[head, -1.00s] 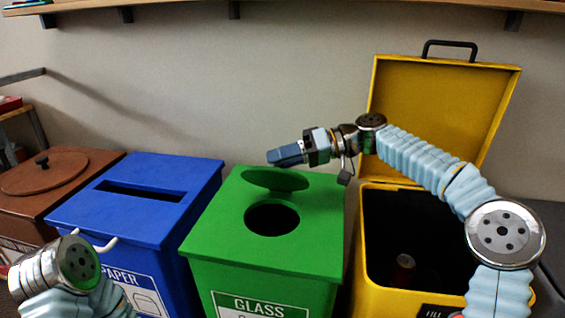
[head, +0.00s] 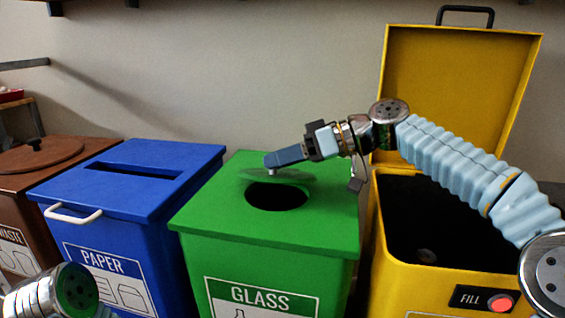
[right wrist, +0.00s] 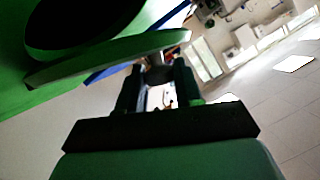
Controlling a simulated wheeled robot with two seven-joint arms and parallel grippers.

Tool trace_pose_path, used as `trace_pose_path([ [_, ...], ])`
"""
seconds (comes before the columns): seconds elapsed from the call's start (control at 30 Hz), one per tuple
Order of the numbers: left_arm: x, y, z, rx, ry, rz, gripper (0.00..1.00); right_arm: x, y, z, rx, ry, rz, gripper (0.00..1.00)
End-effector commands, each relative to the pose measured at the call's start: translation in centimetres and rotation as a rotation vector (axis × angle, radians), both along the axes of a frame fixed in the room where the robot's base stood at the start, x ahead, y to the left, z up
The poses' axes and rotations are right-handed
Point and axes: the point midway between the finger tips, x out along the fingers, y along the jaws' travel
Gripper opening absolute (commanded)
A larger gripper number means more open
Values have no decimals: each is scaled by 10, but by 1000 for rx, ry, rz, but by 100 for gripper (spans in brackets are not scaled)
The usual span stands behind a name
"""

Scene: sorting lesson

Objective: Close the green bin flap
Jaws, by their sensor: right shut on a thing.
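The green bin (head: 200,219), labelled GLASS, stands in the middle of the head view with a dark round hole (head: 277,197) in its top. Its round green flap (head: 247,175) is seen nearly edge-on, raised over the rear of the hole and not covering it. The flap also shows in the right wrist view (right wrist: 110,54), beside the dark hole. My right gripper (head: 271,160) is above the flap, shut on its small grey knob (right wrist: 157,74); the fingers partly hide the knob. My left gripper is out of view; only part of that arm shows lower left.
A blue PAPER bin (head: 100,190) with a white handle and a brown bin (head: 85,152) stand to the left. A yellow bin (head: 378,235) with its lid (head: 455,85) raised and a red FILL button (head: 500,303) stands right, under my right arm. A wall is behind.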

Motion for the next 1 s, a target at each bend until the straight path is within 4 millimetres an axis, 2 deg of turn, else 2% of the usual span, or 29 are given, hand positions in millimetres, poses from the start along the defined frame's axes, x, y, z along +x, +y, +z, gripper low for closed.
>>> trace_pose_path([
  [0.37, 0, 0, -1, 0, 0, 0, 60, -2, 1, 0, 0, 3, 6, 0],
  [0.4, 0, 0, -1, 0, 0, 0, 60, -2, 1, 0, 0, 3, 6, 38],
  [0.53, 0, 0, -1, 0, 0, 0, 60, -2, 1, 0, 0, 3, 5, 58],
  [0.57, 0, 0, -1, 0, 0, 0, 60, -2, 1, 0, 0, 3, 5, 60],
  [0.87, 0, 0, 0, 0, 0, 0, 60, -1, -1, 1, 0, 2, 2, 60],
  [1.0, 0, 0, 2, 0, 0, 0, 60, -3, -17, 7, 0, 0, -2, 60],
])
